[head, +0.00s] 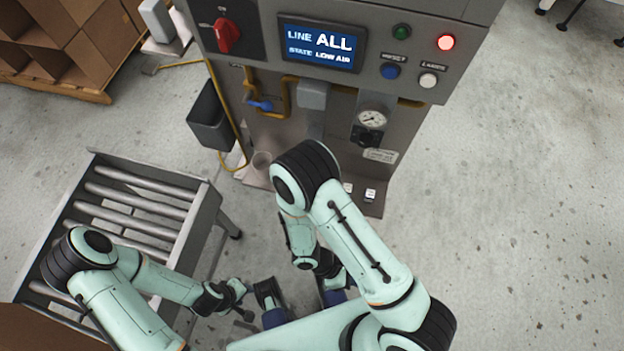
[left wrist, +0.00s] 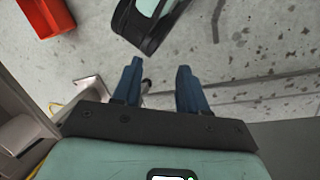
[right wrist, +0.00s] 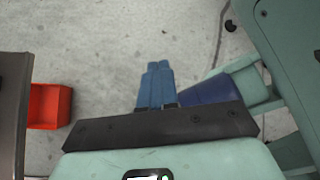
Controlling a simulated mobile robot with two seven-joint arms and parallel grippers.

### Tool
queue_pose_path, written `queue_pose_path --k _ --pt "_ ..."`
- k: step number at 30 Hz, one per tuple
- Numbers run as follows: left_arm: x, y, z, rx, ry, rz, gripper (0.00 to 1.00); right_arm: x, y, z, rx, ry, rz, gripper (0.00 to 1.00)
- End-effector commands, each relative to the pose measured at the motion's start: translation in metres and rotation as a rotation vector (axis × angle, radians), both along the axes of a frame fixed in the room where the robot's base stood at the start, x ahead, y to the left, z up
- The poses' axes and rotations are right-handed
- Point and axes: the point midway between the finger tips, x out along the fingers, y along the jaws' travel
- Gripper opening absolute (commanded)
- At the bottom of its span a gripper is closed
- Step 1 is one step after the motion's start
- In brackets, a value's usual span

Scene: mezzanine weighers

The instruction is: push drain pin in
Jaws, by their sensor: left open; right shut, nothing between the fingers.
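I cannot make out the drain pin in any view. The machine (head: 300,120) stands ahead, with a round gauge (head: 372,119) and a dark fitting (head: 366,136) under it on its lower front. My left gripper (left wrist: 158,88) is open and empty, its blue fingers apart over bare floor. My right gripper (right wrist: 154,82) is shut with its blue fingers together and nothing between them, also over the floor. In the head view both hands are low, near my body, apart from the machine, and partly hidden by my arms.
The screen (head: 319,47) reads "LINE ALL" and "STATE LOW AIR"; a red lamp (head: 446,42) is lit. A roller conveyor (head: 140,206) stands at left, a grey bin (head: 211,117) hangs beside the machine. A red bin (right wrist: 49,106) is on the floor. Floor at right is clear.

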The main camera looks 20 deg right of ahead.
Motion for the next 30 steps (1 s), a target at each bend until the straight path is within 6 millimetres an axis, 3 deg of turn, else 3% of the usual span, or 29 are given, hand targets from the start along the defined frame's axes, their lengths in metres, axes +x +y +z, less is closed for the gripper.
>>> queue_pose_path --k 1,5,9,12,15,19,30 --pt "0.003 -0.002 -0.012 -0.002 -0.012 -0.008 0.43 0.017 -0.003 -0.003 -0.056 -0.004 0.170 0.00" --pt "0.011 -0.007 -0.029 -0.008 -0.040 -0.027 0.43 0.074 -0.003 0.013 -0.237 -0.056 0.575 0.00" --pt "0.021 -0.012 -0.046 -0.014 -0.071 -0.047 0.43 0.137 0.032 0.042 -0.449 -0.186 0.953 0.00" --pt "0.027 -0.015 -0.055 -0.017 -0.088 -0.059 0.43 0.167 0.068 0.065 -0.580 -0.299 1.152 0.00" --pt "0.031 -0.018 -0.061 -0.021 -0.100 -0.066 0.43 0.184 0.101 0.086 -0.684 -0.402 1.288 0.00" --pt "0.034 -0.019 -0.065 -0.023 -0.109 -0.073 0.43 0.191 0.127 0.103 -0.762 -0.488 1.379 0.00" --pt "0.035 -0.020 -0.065 -0.023 -0.112 -0.075 0.43 0.193 0.135 0.110 -0.786 -0.517 1.405 0.00"
